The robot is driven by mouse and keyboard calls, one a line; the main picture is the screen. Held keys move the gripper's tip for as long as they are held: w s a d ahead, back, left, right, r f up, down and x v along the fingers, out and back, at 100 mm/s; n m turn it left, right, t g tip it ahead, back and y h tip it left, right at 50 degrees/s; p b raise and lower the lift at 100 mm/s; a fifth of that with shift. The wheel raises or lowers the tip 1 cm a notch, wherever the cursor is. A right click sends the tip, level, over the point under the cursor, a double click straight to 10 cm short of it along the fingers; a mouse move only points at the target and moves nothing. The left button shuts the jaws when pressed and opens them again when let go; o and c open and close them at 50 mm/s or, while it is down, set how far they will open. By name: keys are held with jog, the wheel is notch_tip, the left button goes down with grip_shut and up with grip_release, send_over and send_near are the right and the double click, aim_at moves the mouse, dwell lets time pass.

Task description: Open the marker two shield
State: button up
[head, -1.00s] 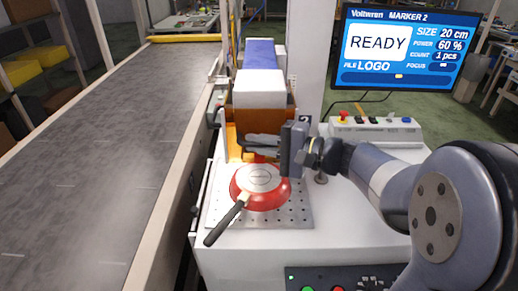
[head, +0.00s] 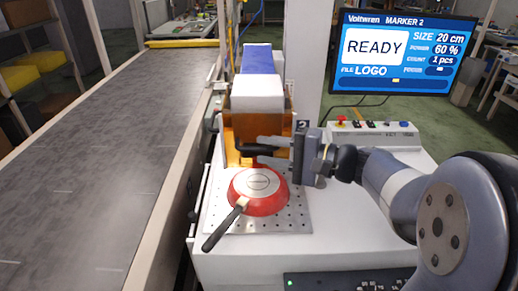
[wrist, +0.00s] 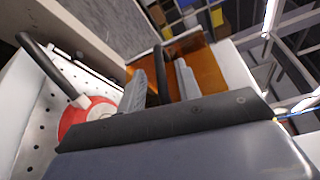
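The orange see-through shield (head: 238,128) hangs on the front of marker two, below its white and blue head (head: 258,85). A black bar handle (head: 252,149) sticks out at its lower front. My gripper (head: 268,151) comes in from the right, its grey fingers open above and below the handle. In the wrist view the handle (wrist: 162,70) runs between the two fingers (wrist: 160,88), with the orange shield (wrist: 203,68) behind. I see small gaps, so no firm grip shows. A red pan (head: 262,204) lies bottom-up on the perforated plate in front of the shield.
The pan's dark handle (head: 222,228) points to the front left. A grey conveyor (head: 100,150) runs along the left. A button box (head: 375,132) stands behind my arm. The monitor (head: 400,52) reads MARKER 2, READY. The perforated plate (head: 295,215) is clear right of the pan.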

aim_at(263, 150)
jog(key=v, duration=0.7)
jog(key=shift+s+d, duration=0.15)
jog(key=shift+d, duration=0.2)
jog(key=x, duration=1.1)
jog(key=shift+f, duration=0.45)
jog(key=shift+s+d, duration=0.1)
jog(key=shift+s, duration=0.05)
